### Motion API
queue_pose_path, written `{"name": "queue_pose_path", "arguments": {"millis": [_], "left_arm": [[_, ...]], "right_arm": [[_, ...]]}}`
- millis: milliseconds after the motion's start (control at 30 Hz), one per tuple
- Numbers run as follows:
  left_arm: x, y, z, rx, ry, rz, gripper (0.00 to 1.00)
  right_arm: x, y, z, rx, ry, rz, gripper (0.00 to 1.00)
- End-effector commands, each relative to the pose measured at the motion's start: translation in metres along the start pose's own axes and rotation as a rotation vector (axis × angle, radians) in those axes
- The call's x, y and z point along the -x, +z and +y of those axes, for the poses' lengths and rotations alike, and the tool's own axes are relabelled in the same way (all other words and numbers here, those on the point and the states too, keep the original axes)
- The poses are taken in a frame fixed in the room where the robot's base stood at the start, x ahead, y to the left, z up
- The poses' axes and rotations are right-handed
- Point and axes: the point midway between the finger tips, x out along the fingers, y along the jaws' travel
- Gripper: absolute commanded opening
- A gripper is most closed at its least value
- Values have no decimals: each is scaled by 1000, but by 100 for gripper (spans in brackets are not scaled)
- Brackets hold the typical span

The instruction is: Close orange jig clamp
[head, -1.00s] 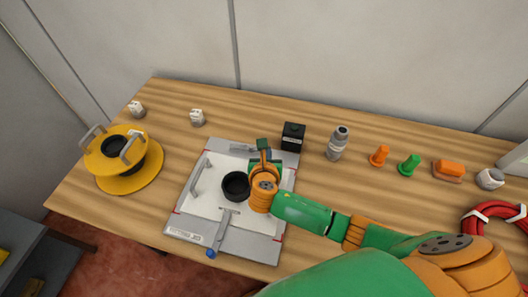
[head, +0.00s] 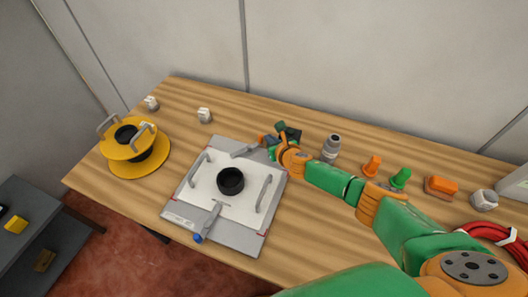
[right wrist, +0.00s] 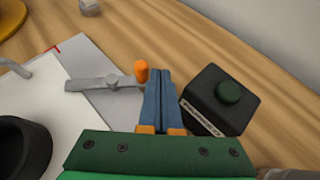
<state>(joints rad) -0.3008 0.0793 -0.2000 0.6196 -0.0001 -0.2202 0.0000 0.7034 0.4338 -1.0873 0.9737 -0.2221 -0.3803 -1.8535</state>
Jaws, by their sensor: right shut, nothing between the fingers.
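The orange-tipped jig clamp (right wrist: 105,82) is a grey lever at the back edge of the assembly jig (head: 178,222). Its orange tip (right wrist: 141,72) points to the right in the right wrist view. The clamp's grey lever also shows in the head view (head: 243,151). My right gripper (right wrist: 160,76) is shut and empty, its blue fingers just right of the orange tip; I cannot tell whether they touch it. My left gripper is not in view.
A black box with a green button (right wrist: 215,100) stands close right of my fingers. A black cup (head: 231,181) sits on the jig between two grey handles. A blue-tipped clamp (head: 211,218) is at the front. A yellow spool (head: 135,152) stands left; small parts line the right.

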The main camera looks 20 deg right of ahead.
Motion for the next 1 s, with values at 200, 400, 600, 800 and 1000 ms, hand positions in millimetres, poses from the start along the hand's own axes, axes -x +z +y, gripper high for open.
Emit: {"name": "queue_pose_path", "arguments": {"millis": [200,400,600,800,1000], "left_arm": [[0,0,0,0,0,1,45],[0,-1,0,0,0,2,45],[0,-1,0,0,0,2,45],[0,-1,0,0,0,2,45],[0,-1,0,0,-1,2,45]], "right_arm": [[-7,3,1,-5,-6,0,0],[-7,4,1,-5,-6,0,0],[-7,3,1,-6,-7,0,0],[-7,3,1,-6,-7,0,0],[-7,3,1,-6,-7,0,0]]}}
